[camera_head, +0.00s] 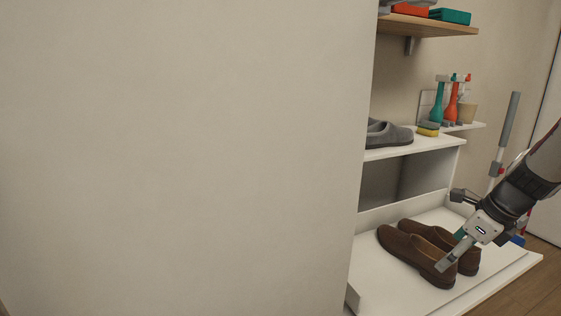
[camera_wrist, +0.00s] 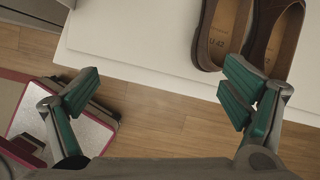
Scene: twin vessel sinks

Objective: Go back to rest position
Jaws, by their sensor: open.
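My gripper (camera_head: 450,248) is over the brown shoes at the right of the head view. In the wrist view its two green-padded fingers (camera_wrist: 158,98) are spread wide with nothing between them. A pair of brown shoes (camera_head: 400,248) lies on the white lower shelf (camera_head: 375,280). In the wrist view the shoes (camera_wrist: 215,35) show at the top right, close to the right finger. I cannot tell whether that finger touches a shoe. Part of the far shoe is hidden behind my gripper in the head view.
A large pale wall (camera_head: 180,160) fills the left of the head view. Grey shoes (camera_head: 390,134) and a yellow sponge (camera_head: 428,129) sit on higher surfaces. Spray bottles (camera_head: 451,100) stand behind. The wrist view shows wooden floor (camera_wrist: 170,135) and a red-edged object (camera_wrist: 85,125) at lower left.

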